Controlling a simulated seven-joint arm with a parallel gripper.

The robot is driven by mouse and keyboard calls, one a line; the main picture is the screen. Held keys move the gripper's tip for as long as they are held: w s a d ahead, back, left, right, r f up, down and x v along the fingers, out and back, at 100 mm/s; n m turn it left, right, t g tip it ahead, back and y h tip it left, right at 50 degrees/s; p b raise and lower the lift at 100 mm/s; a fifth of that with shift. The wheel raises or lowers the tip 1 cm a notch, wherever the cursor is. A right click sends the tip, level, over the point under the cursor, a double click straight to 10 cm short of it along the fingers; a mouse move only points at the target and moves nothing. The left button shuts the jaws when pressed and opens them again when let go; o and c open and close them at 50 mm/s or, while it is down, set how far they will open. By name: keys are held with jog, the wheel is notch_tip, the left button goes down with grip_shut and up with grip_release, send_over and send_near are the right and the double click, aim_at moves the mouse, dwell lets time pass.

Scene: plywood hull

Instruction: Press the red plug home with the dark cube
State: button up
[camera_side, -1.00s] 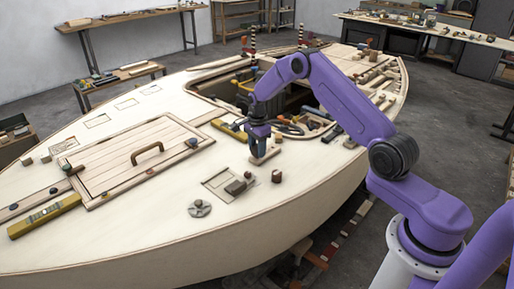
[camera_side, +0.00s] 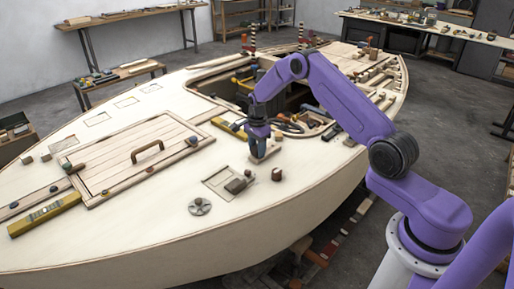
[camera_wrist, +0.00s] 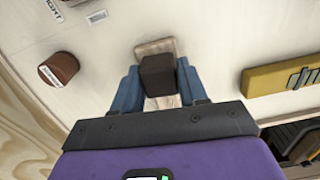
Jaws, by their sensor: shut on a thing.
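My gripper (camera_side: 258,156) is shut on the dark cube (camera_wrist: 158,77), which sits between the two blue fingers in the wrist view. The cube is over a pale wooden block (camera_wrist: 155,47), which shows beyond it and in front of it. In the side view, the block (camera_side: 268,154) lies on the pale deck right at the fingertips. I cannot tell whether the cube touches the block. I see no red plug for certain; anything under the cube is hidden.
A reddish-brown cylinder with a pale label (camera_wrist: 59,69) stands left of the gripper in the wrist view. A yellow tool (camera_wrist: 284,77) lies to the right. In the side view, a grey-brown block (camera_side: 237,185) and a round metal fitting (camera_side: 200,207) lie nearer on the deck.

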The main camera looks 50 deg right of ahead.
jog(key=shift+f, duration=0.4)
dwell(0.3)
jog(key=shift+r, duration=0.1)
jog(key=shift+r, duration=2.25)
